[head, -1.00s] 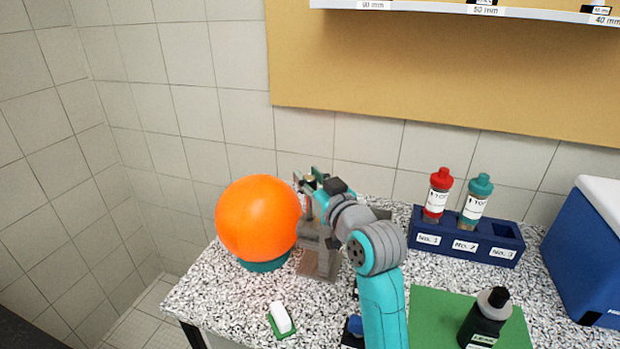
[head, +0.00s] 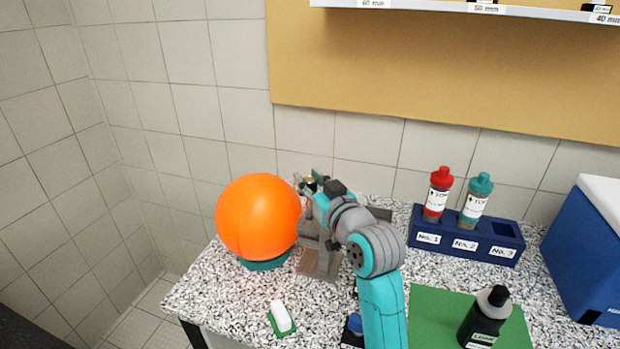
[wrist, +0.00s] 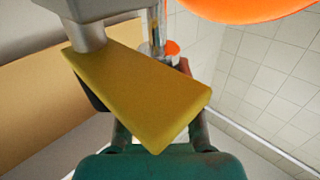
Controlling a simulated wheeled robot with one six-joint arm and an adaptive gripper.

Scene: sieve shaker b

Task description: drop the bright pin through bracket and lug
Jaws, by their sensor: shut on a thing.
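My gripper (head: 312,185) is at the back left of the counter, right of the orange ball, above a grey metal fixture (head: 320,262) that looks like the bracket. It is shut on the bright pin, a thin shiny upright piece (head: 308,207) below the fingers. In the wrist view a shiny metal cylinder (wrist: 154,49), which seems to be the pin, shows beyond a yellow-brown plate (wrist: 140,90). The plate hides most of the fingertips. The lug and the holes cannot be made out, nor whether the pin's lower end is in one.
A large orange ball (head: 258,217) on a teal base stands close left of the gripper. A blue rack (head: 466,236) with red-capped and teal-capped bottles is at right. A black bottle (head: 483,318) stands on a green mat (head: 430,310).

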